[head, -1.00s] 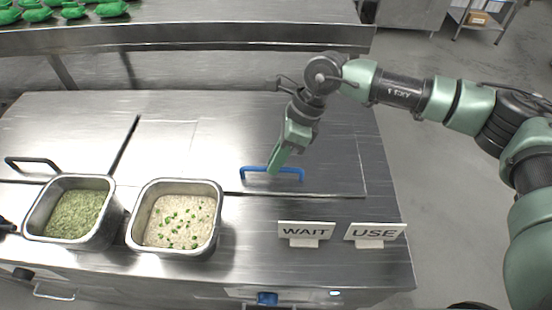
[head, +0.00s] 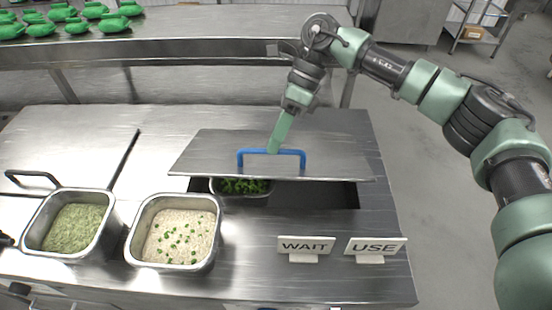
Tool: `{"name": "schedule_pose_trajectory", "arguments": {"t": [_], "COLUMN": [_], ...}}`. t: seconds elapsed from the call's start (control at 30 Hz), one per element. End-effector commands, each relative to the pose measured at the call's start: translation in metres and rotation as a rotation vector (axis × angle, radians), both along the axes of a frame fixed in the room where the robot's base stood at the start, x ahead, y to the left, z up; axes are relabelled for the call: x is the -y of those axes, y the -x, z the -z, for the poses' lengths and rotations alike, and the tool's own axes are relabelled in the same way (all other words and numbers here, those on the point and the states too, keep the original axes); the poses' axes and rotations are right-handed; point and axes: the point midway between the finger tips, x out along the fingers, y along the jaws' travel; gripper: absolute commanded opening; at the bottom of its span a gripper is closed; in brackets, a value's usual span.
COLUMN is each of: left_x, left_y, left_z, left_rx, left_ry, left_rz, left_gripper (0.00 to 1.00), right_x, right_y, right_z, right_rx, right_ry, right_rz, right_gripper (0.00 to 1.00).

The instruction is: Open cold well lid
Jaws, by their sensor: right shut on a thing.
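The cold well lid (head: 210,155) is a flat steel panel with a blue handle (head: 302,153). It is raised and tilted, its front edge lifted above the counter. Under it the cold well opening (head: 315,195) shows dark, with a pan of green leaves (head: 240,187) at its left. My right gripper (head: 275,148) is shut on the blue handle at about its middle. My left gripper is not clearly in view; only a small dark piece shows at the left edge.
A pan of green grain (head: 28,235) and a pan of rice (head: 136,249) stand on the counter's front left. The WAIT sign (head: 305,246) and USE sign (head: 375,247) stand at front right. A black-handled lid (head: 65,155) lies left. Green items (head: 115,22) sit on the rear shelf.

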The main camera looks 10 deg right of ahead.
Motion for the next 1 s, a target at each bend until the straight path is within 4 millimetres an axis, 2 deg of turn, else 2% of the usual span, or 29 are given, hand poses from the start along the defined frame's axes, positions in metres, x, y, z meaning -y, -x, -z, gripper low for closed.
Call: {"name": "schedule_pose_trajectory", "arguments": {"t": [0.03,0.2,0.4,0.97,1.0], "left_x": [0.0,0.0,0.0,0.0,-0.001], "left_y": [0.0,0.0,0.0,0.0,0.0], "left_z": [0.002,0.002,0.001,0.002,0.002], "left_rx": [0.0,0.0,0.0,0.0,-0.001], "left_ry": [0.0,0.0,0.0,0.0,-0.001], "left_rz": [0.0,0.0,0.0,-0.001,-0.001], "left_gripper": [0.36,0.36,0.36,0.36,0.28], "right_x": [0.001,0.004,0.008,0.011,0.011], "right_y": [-0.009,-0.025,-0.039,-0.044,-0.044], "right_z": [-0.008,-0.025,-0.034,-0.035,-0.035], "right_rx": [0.01,0.012,0.014,0.01,0.01], "right_ry": [-0.004,-0.003,-0.001,0.005,0.005], "right_rz": [0.01,0.011,0.014,0.016,0.016], "right_gripper": [0.0,0.0,0.0,0.0,0.0]}}
